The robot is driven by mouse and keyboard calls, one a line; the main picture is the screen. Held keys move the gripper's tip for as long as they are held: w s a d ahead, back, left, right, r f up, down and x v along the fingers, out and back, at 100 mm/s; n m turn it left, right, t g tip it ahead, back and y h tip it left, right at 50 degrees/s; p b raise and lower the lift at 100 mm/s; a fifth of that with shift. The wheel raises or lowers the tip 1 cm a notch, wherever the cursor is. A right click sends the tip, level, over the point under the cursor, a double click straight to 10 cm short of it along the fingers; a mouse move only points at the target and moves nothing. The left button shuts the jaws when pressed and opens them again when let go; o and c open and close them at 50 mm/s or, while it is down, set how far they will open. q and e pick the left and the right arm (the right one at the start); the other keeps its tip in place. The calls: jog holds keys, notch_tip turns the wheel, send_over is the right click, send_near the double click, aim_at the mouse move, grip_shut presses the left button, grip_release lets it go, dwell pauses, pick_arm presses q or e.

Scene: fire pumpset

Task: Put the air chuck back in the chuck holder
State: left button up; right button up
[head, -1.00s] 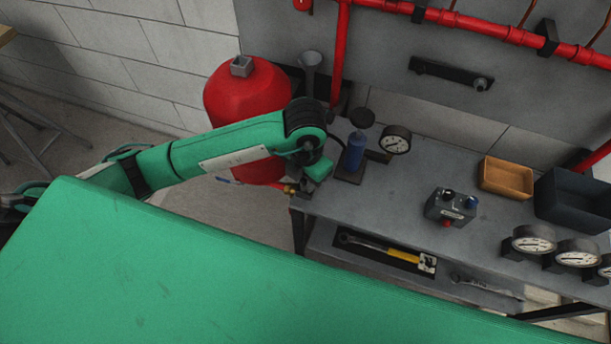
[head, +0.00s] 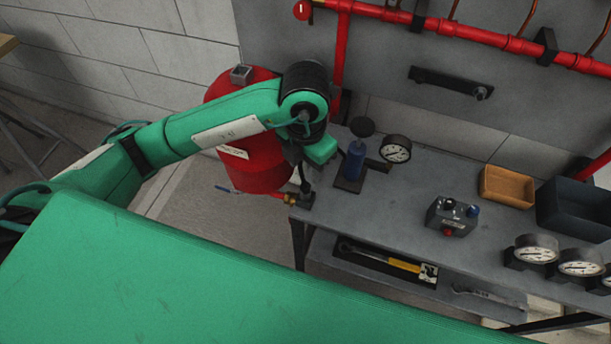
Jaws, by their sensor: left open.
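My left arm reaches in from the left over the red tank (head: 255,165). Its green wrist is bent down at the bench's left end. My left gripper (head: 303,178) is open, pointing down beside the tank, mostly dark and partly hidden by the wrist. A small dark fitting (head: 306,200) sits at the bench's left corner, just below the gripper, beside a brass valve (head: 290,198). I cannot tell whether this fitting is the air chuck or its holder, and I cannot make out either one for certain. My right gripper is not in view.
On the grey bench (head: 400,207) stand a blue cylinder with a black knob (head: 355,160), a gauge (head: 395,149), a control box (head: 452,216), an orange tray (head: 507,186) and a dark bin (head: 575,203). A yellow-handled tool (head: 404,264) lies on the lower shelf. Red pipes run along the wall.

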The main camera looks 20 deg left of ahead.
pick_arm(q)
notch_tip(320, 180, up, 3)
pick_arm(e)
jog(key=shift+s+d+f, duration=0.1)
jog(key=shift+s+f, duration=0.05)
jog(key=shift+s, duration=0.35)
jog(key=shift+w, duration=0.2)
